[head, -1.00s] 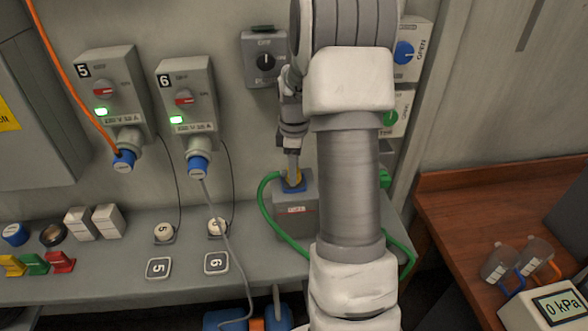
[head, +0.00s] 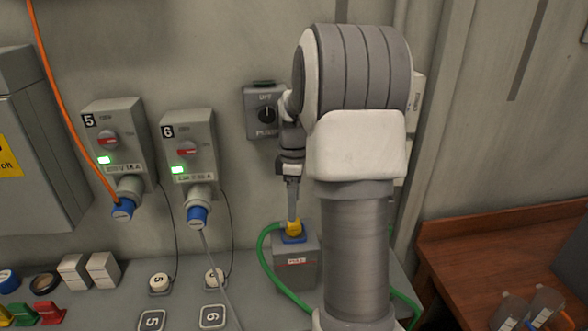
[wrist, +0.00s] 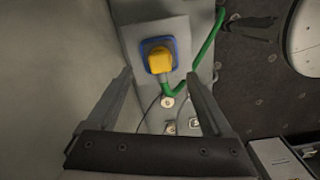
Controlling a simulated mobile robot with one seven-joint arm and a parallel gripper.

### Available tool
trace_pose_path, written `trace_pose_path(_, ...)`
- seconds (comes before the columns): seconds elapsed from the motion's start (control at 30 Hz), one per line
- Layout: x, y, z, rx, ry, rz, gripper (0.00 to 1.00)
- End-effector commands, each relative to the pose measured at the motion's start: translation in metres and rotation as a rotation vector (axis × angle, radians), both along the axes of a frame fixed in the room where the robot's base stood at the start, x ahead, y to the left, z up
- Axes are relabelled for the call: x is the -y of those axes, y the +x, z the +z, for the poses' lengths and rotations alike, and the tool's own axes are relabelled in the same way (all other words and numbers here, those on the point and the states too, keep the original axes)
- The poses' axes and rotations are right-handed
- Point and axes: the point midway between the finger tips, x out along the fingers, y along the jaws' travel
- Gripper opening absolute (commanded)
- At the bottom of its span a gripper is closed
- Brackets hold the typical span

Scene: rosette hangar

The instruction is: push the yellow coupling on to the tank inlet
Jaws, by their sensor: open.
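The yellow coupling (head: 293,228) sits at the blue inlet (head: 294,239) on top of the grey tank (head: 295,267). In the wrist view the coupling (wrist: 160,62) shows against the blue inlet (wrist: 149,43), with the green hose (wrist: 176,92) beside it. I cannot tell how far it is seated. My gripper (head: 293,214) points down just above the coupling. In the wrist view my gripper (wrist: 158,75) is open, its fingers apart on either side of the coupling and not visibly touching it.
Sockets 5 (head: 113,140) and 6 (head: 188,145) with blue plugs are on the wall at left. A grey rotary switch (head: 266,112) is on the wall behind my arm. A wooden table (head: 470,255) stands at right.

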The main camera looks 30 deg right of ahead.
Motion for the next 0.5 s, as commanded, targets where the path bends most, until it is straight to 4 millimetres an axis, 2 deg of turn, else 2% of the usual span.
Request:
trace_pose_path(0.03, 0.001, 0.001, 0.014, 0.005, -0.003, 0.000, 0.85)
trace_pose_path(0.2, 0.000, 0.001, 0.056, 0.004, -0.003, 0.000, 0.85)
trace_pose_path(0.4, 0.000, 0.001, 0.092, 0.003, -0.001, -0.001, 0.85)
trace_pose_path(0.5, 0.000, 0.000, 0.102, 0.001, 0.000, 0.000, 0.85)
